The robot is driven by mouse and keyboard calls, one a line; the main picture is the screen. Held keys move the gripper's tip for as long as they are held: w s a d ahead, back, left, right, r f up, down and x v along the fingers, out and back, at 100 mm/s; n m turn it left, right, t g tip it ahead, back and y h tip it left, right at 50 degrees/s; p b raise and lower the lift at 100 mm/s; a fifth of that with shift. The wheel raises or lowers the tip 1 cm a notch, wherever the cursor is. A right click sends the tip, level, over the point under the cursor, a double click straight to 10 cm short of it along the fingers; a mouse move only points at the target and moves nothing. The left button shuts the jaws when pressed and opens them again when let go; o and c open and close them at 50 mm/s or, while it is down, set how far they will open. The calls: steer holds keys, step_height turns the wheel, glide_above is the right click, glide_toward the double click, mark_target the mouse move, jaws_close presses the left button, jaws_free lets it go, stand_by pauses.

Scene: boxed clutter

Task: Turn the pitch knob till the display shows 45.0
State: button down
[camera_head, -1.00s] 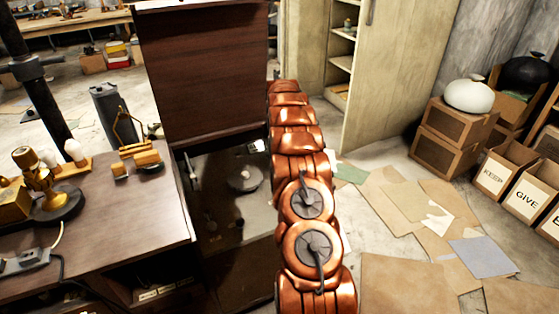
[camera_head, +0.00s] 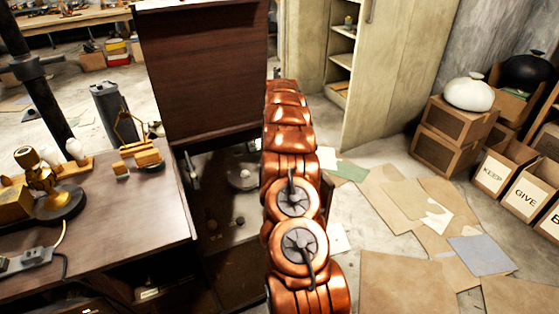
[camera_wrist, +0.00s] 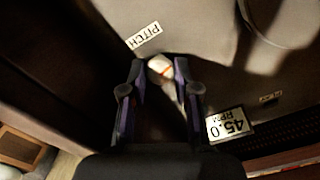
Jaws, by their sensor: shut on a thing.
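In the wrist view the pitch knob (camera_wrist: 160,66) is small and whitish with an orange mark, below a white PITCH label (camera_wrist: 144,36) on a grey panel (camera_wrist: 190,25). My gripper (camera_wrist: 160,72) has one dark finger on each side of the knob and is shut on it. In the head view my gripper and the knob are hidden; my copper arm reaches toward the open cabinet (camera_head: 200,75).
The cabinet's dark lid stands raised. A wooden desk (camera_head: 110,225) with brass items is at the left. A pale cupboard (camera_head: 385,70) stands behind, right of my arm. Boxes (camera_head: 455,125) and scattered papers (camera_head: 400,200) lie on the floor at the right.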

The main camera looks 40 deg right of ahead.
steer(key=c, duration=0.9)
jaws_free()
steer(key=shift+o, duration=0.2)
step_height(320, 180, up, 12)
stand_by(0.4)
